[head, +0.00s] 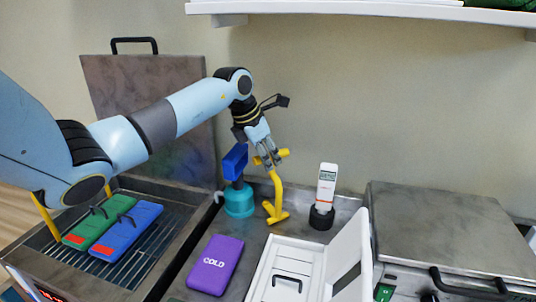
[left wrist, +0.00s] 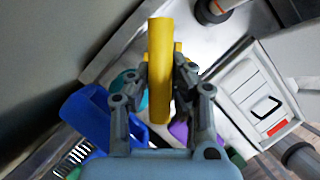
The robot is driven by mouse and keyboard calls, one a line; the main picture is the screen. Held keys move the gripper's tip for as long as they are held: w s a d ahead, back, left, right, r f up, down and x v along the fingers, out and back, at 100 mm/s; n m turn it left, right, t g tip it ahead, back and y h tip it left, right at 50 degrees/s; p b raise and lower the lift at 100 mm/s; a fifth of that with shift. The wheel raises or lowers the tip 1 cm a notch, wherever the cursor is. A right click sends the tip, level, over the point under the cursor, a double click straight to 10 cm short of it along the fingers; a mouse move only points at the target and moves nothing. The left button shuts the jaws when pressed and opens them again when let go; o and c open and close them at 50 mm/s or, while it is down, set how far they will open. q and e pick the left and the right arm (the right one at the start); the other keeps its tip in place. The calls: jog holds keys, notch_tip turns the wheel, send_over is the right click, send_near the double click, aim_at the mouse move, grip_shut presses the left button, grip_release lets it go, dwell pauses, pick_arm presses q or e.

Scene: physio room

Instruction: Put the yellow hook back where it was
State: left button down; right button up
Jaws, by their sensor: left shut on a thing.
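The yellow hook (head: 277,190) is a bent yellow bar with a wider foot at its lower end and a short arm near its top. My left gripper (head: 268,158) is shut on its upper part and holds it roughly upright over the back of the counter. I cannot tell whether the foot touches the counter. In the left wrist view the hook (left wrist: 160,70) stands between the two fingers of my left gripper (left wrist: 162,88). My right gripper is not in view.
A blue device on a teal base (head: 239,201) stands just left of the hook, and a white meter (head: 327,185) stands right. In front are a purple cold pack (head: 215,265) and an open white box (head: 258,280). An open steel basin (head: 178,245) holds green and blue packs.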

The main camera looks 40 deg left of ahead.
pick_arm(q)
jog(key=c, duration=1.7)
grip_release()
jog(key=shift+f, duration=0.2)
jog(key=o, duration=0.5)
jog(key=shift+r, duration=0.1)
jog(key=shift+r, duration=0.2)
jog(key=b+v, duration=0.1)
jog(key=v, duration=0.5)
jog(key=shift+s+a+r, duration=0.1)
jog(key=shift+s+r, duration=0.05)
jog(key=shift+s, duration=0.05)
jog(key=shift+s+r+b, duration=0.15)
jog(key=shift+r+b, duration=0.15)
jog(key=shift+r, duration=0.15)
